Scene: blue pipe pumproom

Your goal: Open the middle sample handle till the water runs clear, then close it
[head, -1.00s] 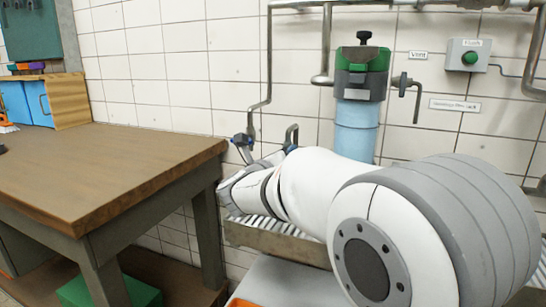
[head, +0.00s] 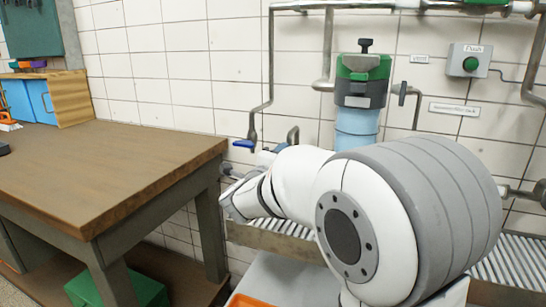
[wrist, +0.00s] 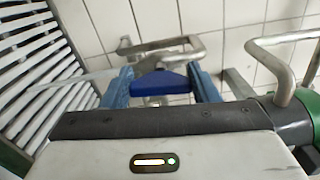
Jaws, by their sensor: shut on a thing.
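A blue sample handle (wrist: 161,83) shows between the two fingers of my gripper (wrist: 162,88) in the wrist view, and the gripper is shut on it. Behind it is a bent metal spout (wrist: 165,48). A pale, see-through streak (wrist: 75,82), looking like running water, stretches from the spout area toward the slatted grate. In the head view a blue handle (head: 243,144) sits at the foot of the left down-pipe, above my arm's end; my fingers are mostly hidden there. I cannot tell from the pictures which handle is the middle one.
A slatted drain grate (wrist: 28,75) lies below the pipes. A filter housing (head: 358,125) with a green top stands right of the handle. A second bent pipe (head: 293,135) is close by. A wooden workbench (head: 110,165) fills the left.

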